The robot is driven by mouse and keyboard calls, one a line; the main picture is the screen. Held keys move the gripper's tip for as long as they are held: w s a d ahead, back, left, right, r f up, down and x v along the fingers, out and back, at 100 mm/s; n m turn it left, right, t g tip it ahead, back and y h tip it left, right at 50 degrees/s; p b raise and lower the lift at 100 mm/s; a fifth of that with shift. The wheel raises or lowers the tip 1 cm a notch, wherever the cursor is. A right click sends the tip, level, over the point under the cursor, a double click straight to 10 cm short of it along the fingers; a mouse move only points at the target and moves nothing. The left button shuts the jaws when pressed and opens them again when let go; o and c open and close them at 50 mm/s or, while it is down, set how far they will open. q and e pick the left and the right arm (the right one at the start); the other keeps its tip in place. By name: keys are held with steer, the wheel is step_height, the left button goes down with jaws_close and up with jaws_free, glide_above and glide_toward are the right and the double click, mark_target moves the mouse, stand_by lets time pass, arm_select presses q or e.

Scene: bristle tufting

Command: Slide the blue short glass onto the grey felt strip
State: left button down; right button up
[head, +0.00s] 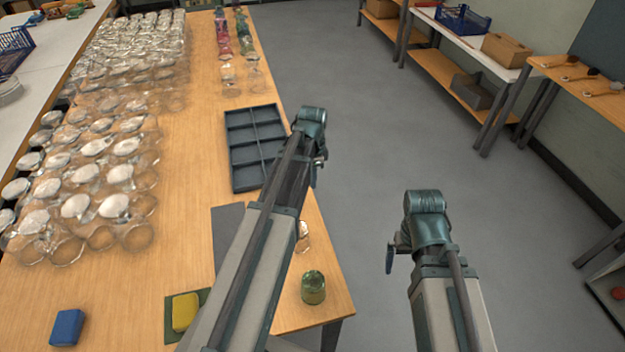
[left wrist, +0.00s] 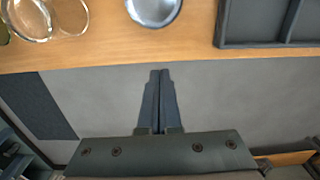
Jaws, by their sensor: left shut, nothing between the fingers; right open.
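The grey felt strip (head: 228,228) lies on the table left of my left arm, which covers part of it in the head view. A round glass with a grey-blue tint (left wrist: 153,12) stands near the table edge in the left wrist view, cut by the top of the picture. It may be the blue short glass; I cannot pick it out in the head view. My left gripper (left wrist: 160,73) is shut and empty, beyond the table edge over the floor and apart from that glass. My right gripper (head: 391,260) is open, right of the table over the floor.
A dark divided tray (head: 232,160) lies beyond the strip. A green glass (head: 313,288) and a clear glass (head: 303,238) stand near the right edge. A yellow block (head: 185,311) and a blue block (head: 67,327) are at the front. Many clear glasses fill the left.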

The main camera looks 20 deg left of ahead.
arm_select(q)
step_height(320, 180, down, 6)
steer(key=b, duration=0.4)
steer(key=shift+r+b, duration=0.15)
steer(key=shift+b, duration=0.15)
steer(key=a, duration=0.1)
steer(key=s, duration=0.1)
steer(key=s+a, duration=0.1)
steer(key=shift+s+a+r, duration=0.2)
steer(key=shift+a+r, duration=0.05)
steer(key=shift+a, duration=0.1)
steer(key=shift+s+a, duration=0.1)
steer(key=shift+a, duration=0.1)
arm_select(e)
step_height(320, 180, down, 5)
steer(key=shift+f, duration=0.1)
